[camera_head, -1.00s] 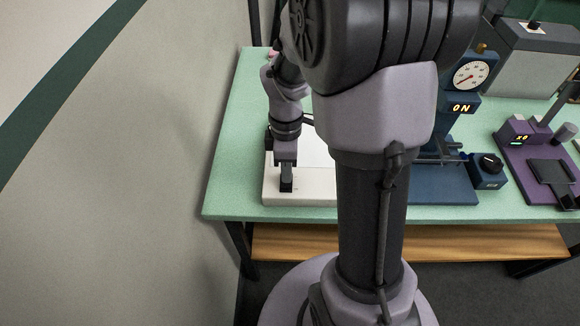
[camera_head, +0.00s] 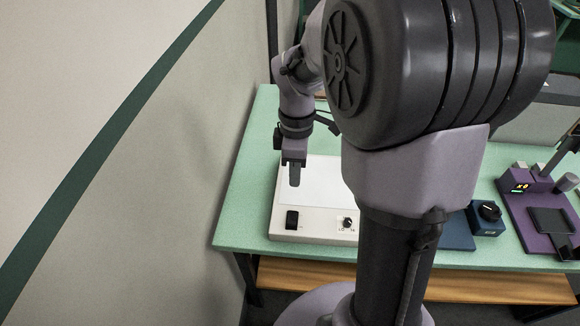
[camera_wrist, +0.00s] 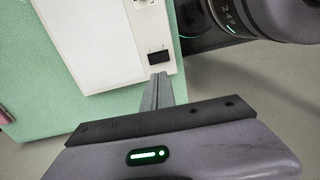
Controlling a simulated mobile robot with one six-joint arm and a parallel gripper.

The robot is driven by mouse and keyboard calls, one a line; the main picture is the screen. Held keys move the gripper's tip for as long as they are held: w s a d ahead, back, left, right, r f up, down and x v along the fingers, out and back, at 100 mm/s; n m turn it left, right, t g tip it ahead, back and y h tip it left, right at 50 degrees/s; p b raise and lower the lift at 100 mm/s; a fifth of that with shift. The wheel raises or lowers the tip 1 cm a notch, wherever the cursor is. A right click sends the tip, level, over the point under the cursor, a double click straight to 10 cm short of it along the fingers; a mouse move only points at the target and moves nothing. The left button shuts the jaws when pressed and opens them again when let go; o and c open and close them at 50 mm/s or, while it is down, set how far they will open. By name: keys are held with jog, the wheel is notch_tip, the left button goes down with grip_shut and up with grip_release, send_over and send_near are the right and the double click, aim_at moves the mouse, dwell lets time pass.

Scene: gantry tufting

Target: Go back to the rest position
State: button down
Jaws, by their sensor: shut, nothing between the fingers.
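My gripper (camera_head: 294,174) hangs above the white device with the pale flat top at the left of the table. It is shut and empty, with the fingers together. In the wrist view my gripper (camera_wrist: 160,78) also shows shut, its tips in front of the edge of the white device (camera_wrist: 92,45) near a black rocker switch (camera_wrist: 159,56). In the head view the device (camera_head: 320,232) has the black switch (camera_head: 291,219) and a small knob (camera_head: 347,223) on its front strip. The gripper looks clear of the switch.
The green table (camera_head: 243,205) has a wooden shelf (camera_head: 320,280) below. To the right stand a blue unit with a dial box (camera_head: 487,217) and a purple device (camera_head: 530,216). A wall (camera_head: 190,150) lies close on the left. My arm hides the table's middle.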

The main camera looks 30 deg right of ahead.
jog(key=s+a+r+m+t+y+b, duration=0.1)
jog(key=s+a+r+m+t+b, duration=0.2)
jog(key=s+a+m, duration=0.9)
jog(key=a+m+t+b, duration=0.1)
jog(key=m+t+b, duration=0.2)
jog(key=b, duration=0.1)
jog(key=shift+s+r+t+b, duration=0.3)
jog(key=shift+s+r+b, duration=0.05)
jog(key=shift+b, duration=0.05)
jog(key=shift+a, duration=0.1)
